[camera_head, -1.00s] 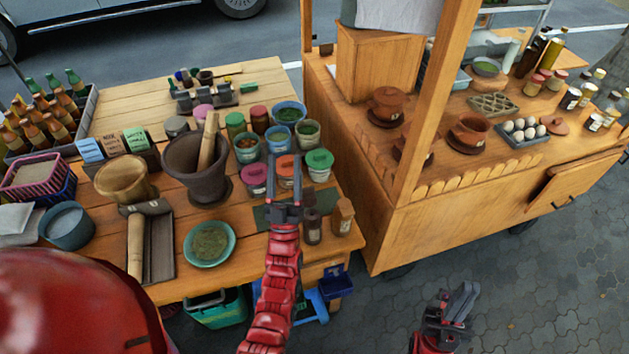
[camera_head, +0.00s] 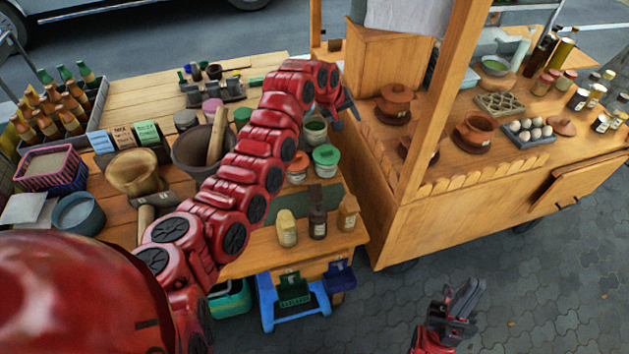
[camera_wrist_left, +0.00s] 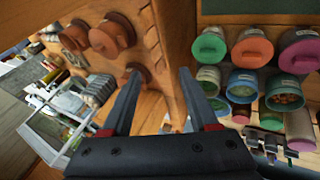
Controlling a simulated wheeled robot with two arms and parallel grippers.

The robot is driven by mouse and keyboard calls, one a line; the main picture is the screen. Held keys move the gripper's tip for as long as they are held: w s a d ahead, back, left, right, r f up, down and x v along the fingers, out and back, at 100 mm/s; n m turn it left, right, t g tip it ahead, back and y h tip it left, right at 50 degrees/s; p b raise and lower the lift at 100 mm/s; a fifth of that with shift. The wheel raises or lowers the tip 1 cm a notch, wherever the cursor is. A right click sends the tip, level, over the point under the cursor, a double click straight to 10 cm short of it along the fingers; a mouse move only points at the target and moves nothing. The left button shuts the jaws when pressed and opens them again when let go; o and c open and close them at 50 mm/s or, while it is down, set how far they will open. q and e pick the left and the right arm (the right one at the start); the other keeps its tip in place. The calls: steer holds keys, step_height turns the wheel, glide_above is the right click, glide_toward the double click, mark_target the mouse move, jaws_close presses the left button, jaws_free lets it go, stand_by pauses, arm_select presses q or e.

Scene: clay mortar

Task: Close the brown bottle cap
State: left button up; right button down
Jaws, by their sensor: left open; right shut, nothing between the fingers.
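Three small bottles stand upright at the front right corner of the wooden table in the head view. They are a dark brown bottle (camera_head: 318,222) in the middle, a pale yellow bottle (camera_head: 286,230) on its left and a tan-brown bottle (camera_head: 347,214) on its right. I cannot tell from here whether the brown bottle's cap is closed. My left gripper (camera_head: 347,106) is raised above the gap between table and cart, away from the bottles. It is open and empty in the left wrist view (camera_wrist_left: 160,100). My right gripper (camera_head: 466,298) is shut and empty, low at the bottom right.
Jars with green (camera_head: 326,156) and orange (camera_head: 298,165) lids stand behind the bottles. My left arm crosses the table and hides part of it, including part of the mortar (camera_head: 190,150). The wooden cart (camera_head: 470,195) with clay pots (camera_head: 396,102) stands to the right. Paving is clear between.

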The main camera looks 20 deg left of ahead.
arm_select(q)
steer(key=s+a+r+g+y, duration=0.1)
steer(key=s+a+g, duration=0.2)
steer(key=s, duration=0.3)
steer(key=s+a+r+g+y, duration=0.2)
steer(key=s+g, duration=0.1)
steer(key=s, duration=0.3)
glide_above(314, 184)
steer(key=f, duration=0.9)
steer(key=shift+d+f+p, duration=0.2)
steer(key=shift+f+p, duration=0.1)
steer(key=shift+p, duration=0.1)
step_height(314, 184, down, 6)
steer(key=shift+w+a+r+b, duration=0.1)
steer(key=shift+r+b, duration=0.1)
steer(key=shift+b, duration=1.05)
steer(key=shift+f, duration=1.3)
jaws_close()
